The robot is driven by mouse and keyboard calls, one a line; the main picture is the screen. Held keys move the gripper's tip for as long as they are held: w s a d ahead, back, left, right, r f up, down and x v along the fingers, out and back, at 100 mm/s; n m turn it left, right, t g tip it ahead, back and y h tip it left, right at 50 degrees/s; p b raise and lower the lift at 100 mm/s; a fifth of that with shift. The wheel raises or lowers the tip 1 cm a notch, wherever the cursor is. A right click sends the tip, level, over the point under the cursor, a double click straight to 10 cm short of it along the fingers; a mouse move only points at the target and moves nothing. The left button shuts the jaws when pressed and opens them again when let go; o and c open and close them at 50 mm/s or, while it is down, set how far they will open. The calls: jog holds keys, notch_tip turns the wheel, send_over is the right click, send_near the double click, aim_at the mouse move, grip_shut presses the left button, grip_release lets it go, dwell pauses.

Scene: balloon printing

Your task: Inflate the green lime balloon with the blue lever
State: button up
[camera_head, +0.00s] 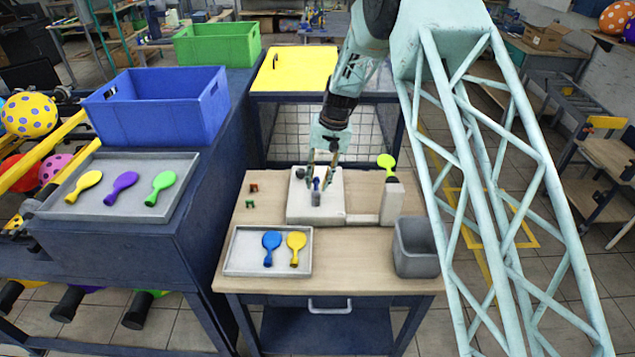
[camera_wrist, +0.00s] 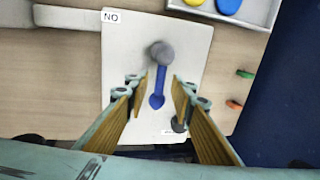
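A lime green balloon (camera_head: 387,163) stands on top of a light post (camera_head: 391,200) at the right of the wooden table. A white machine plate (camera_head: 302,209) joined to that post carries the blue lever (camera_head: 316,184). In the wrist view, the blue lever (camera_wrist: 157,88) runs from a grey knob (camera_wrist: 160,53) toward my gripper, next to a label reading "NO". My gripper (camera_head: 320,180) is above the plate. In the wrist view my gripper (camera_wrist: 162,100) has its fingers wide apart, one on each side of the lever, with nothing held.
A white tray (camera_head: 238,264) with a blue and a yellow balloon lies at the table's front left. A grey bin (camera_head: 414,262) stands at the front right. Small red and green pieces (camera_head: 252,188) lie left of the plate. Another tray (camera_head: 185,172) holds yellow, purple and green balloons.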

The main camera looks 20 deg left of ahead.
grip_shut()
